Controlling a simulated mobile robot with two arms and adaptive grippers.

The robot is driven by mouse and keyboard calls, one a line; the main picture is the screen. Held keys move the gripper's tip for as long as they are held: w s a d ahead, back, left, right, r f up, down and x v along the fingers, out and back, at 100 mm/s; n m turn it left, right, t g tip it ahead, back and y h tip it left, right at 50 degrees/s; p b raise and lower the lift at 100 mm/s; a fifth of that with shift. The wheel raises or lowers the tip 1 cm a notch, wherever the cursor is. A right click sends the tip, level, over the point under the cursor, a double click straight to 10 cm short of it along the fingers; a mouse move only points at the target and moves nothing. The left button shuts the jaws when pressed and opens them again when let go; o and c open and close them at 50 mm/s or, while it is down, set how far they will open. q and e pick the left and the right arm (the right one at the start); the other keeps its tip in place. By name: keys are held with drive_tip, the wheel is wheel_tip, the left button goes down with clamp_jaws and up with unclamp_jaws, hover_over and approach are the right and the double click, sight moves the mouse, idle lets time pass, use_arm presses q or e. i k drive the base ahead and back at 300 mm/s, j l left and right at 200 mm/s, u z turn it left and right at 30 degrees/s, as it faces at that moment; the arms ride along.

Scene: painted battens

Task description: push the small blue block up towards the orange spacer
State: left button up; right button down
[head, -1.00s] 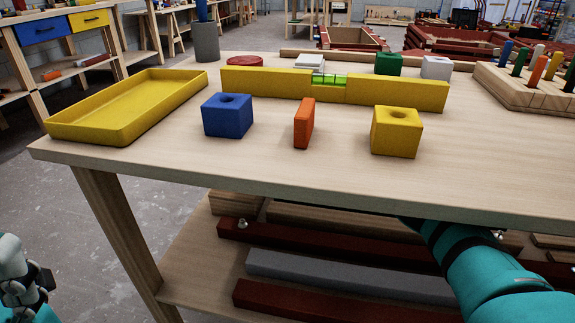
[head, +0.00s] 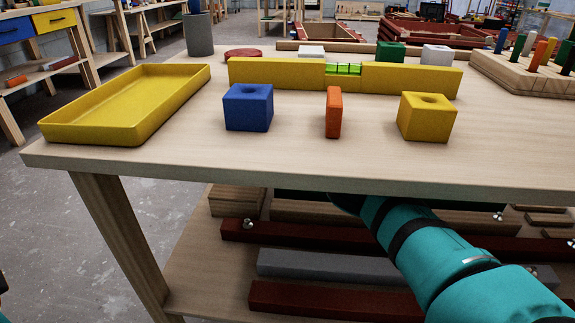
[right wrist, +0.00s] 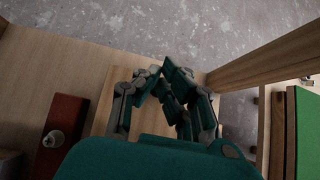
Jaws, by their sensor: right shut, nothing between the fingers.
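The small blue block (head: 248,107) stands on the tabletop, left of the upright orange spacer (head: 334,112). There is a clear gap between them. A yellow block with a hole on top (head: 427,117) stands right of the spacer. My right arm reaches below the front edge of the table, and its gripper is hidden in the head view. In the right wrist view the right gripper (right wrist: 163,72) is shut and empty, its fingertips together, over bare wood that looks like the lower shelf. My left gripper is out of view.
The workbench (head: 180,150) has a yellow tray (head: 90,131) at left and a long yellow level (head: 275,75) behind the blocks. Below, the shelf holds dark red and grey battens (head: 330,268). A table leg (right wrist: 275,52) is near the right gripper.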

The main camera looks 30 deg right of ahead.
sight(247, 107)
drive_tip(key=k, duration=1)
